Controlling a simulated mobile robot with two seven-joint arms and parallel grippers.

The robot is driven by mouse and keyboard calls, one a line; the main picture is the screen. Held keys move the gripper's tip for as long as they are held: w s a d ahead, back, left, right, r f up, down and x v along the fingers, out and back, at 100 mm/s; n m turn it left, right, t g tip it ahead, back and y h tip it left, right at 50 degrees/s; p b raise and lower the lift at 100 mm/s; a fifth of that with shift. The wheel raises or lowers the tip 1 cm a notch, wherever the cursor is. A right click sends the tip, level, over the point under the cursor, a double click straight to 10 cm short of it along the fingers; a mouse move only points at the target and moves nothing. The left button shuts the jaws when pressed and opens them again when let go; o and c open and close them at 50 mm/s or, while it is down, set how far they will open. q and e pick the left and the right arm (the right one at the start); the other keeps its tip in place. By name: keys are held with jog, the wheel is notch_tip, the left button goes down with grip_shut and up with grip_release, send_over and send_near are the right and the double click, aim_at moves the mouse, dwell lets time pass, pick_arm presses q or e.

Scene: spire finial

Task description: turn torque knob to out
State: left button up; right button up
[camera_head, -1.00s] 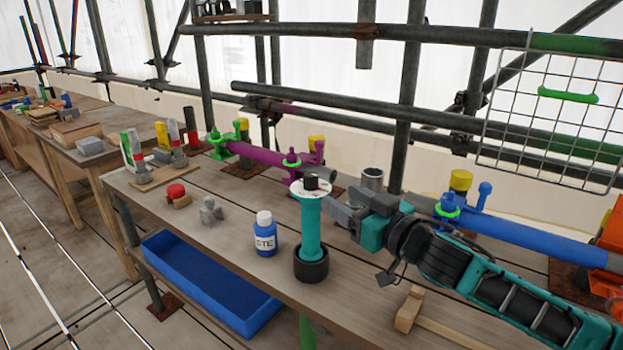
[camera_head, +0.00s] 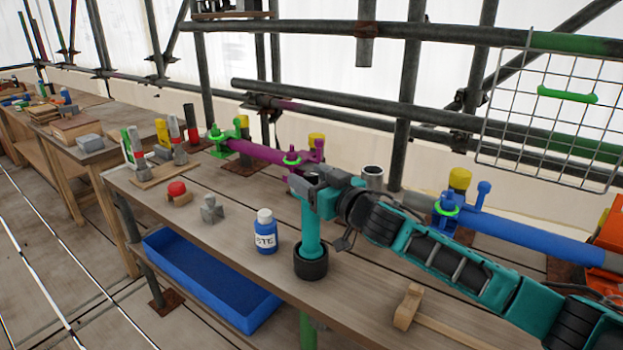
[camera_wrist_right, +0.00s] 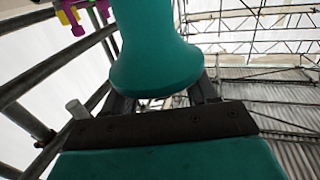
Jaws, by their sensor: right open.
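A teal post (camera_head: 311,232) stands upright in a black round base (camera_head: 311,263) on the bench. My right gripper (camera_head: 310,184) is at the top of this post, coming in from the right. It is open and covers most of the white disc and black knob there, so I cannot read where the knob points. In the right wrist view, a flared teal body (camera_wrist_right: 155,50) fills the space between the two dark fingers of my gripper (camera_wrist_right: 160,102). I cannot tell whether the fingers touch it. My left gripper is not in view.
A blue-white bottle (camera_head: 265,232) stands close left of the post. A wooden mallet (camera_head: 408,307) lies at the front right, below my arm. A grey metal cup (camera_head: 373,177) and a blue pipe (camera_head: 520,233) are behind. A blue bin (camera_head: 205,278) sits under the bench.

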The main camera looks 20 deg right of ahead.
jog(key=c, duration=0.9)
jog(key=shift+c, duration=0.2)
